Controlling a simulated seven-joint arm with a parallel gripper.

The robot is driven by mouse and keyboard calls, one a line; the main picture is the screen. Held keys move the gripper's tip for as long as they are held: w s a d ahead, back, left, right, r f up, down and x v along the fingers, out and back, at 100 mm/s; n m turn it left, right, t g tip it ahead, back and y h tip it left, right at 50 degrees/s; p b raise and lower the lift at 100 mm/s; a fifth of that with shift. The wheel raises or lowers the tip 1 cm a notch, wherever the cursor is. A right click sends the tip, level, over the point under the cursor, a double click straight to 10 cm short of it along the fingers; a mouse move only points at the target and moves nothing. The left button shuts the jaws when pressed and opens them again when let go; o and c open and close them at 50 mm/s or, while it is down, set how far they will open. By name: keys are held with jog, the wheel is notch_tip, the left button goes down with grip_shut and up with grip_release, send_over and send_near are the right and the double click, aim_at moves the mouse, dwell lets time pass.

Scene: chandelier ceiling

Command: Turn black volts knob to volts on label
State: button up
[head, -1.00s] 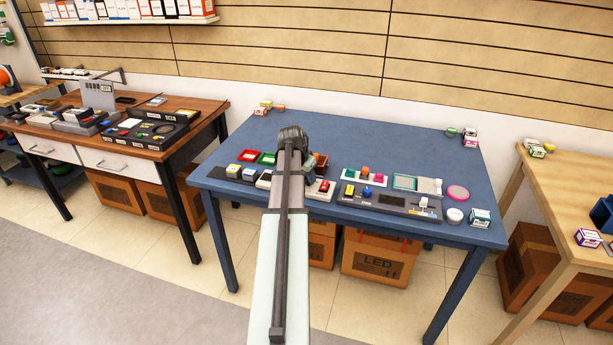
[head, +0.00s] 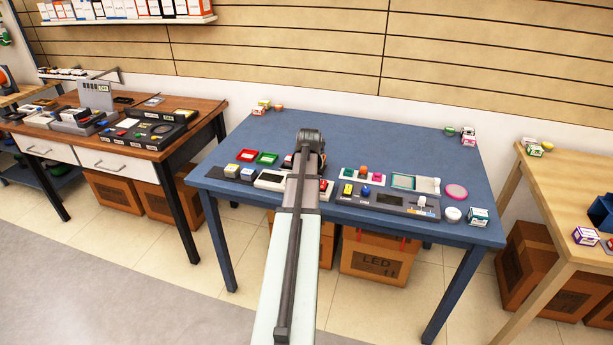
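The blue table (head: 390,145) carries a row of small devices along its front edge. My arm reaches over this row, and its dark end (head: 310,141) is above the middle of the table. My gripper's fingers are hidden behind the arm, so I cannot see whether they are open or shut. I cannot make out a black volts knob or a volts label; the device panels are too small to read and the arm covers part of them. A white-framed panel (head: 269,180) shows just left of the arm, and a grey panel (head: 386,200) lies to its right.
The table's back middle is clear. A brown table (head: 150,150) and a light wooden table (head: 570,190) flank it.

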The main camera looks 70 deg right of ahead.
dwell(0.4)
jog(key=o, duration=1.1)
jog(key=shift+c, duration=0.2)
jog(key=v, duration=1.4)
jog(key=shift+s, duration=0.1)
jog(key=shift+f, duration=0.1)
